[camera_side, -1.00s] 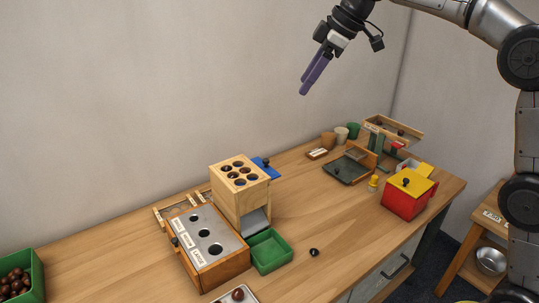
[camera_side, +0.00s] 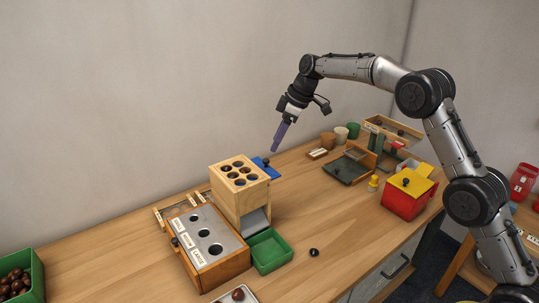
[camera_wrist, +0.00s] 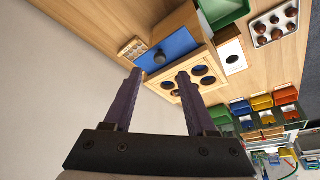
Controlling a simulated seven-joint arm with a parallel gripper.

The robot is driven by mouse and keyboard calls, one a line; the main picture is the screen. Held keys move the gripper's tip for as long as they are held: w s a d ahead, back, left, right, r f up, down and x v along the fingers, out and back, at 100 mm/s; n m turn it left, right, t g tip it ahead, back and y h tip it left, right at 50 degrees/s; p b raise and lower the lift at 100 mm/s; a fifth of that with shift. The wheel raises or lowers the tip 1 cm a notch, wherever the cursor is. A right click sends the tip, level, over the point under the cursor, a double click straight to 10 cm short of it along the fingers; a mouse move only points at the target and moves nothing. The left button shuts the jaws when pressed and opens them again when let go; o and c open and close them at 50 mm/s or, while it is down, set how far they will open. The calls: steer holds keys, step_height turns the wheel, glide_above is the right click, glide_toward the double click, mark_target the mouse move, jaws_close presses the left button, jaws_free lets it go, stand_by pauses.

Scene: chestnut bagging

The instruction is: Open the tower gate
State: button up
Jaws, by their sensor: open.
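The wooden tower (camera_side: 240,188) stands on the bench, with several round holes in its top, some holding dark chestnuts. A blue gate plate (camera_side: 264,168) with a dark knob sticks out from its right rear side. In the wrist view the blue gate (camera_wrist: 166,52) and its dark knob (camera_wrist: 160,58) lie ahead of the fingers, beside the tower top (camera_wrist: 192,70). My gripper (camera_side: 275,150) has purple fingers, points down and hangs above the blue gate, apart from it. In the wrist view my gripper (camera_wrist: 160,76) is open with nothing between its fingers.
A green tray (camera_side: 270,252) stands at the tower's foot, beside a box with a holed metal top (camera_side: 205,228). A red box with a yellow lid (camera_side: 408,193) stands to the right. The bench between the gate and the grey board (camera_side: 347,170) is mostly clear.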

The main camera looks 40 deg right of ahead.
mark_target(267, 160)
steer(key=shift+x, duration=3.15)
jaws_close()
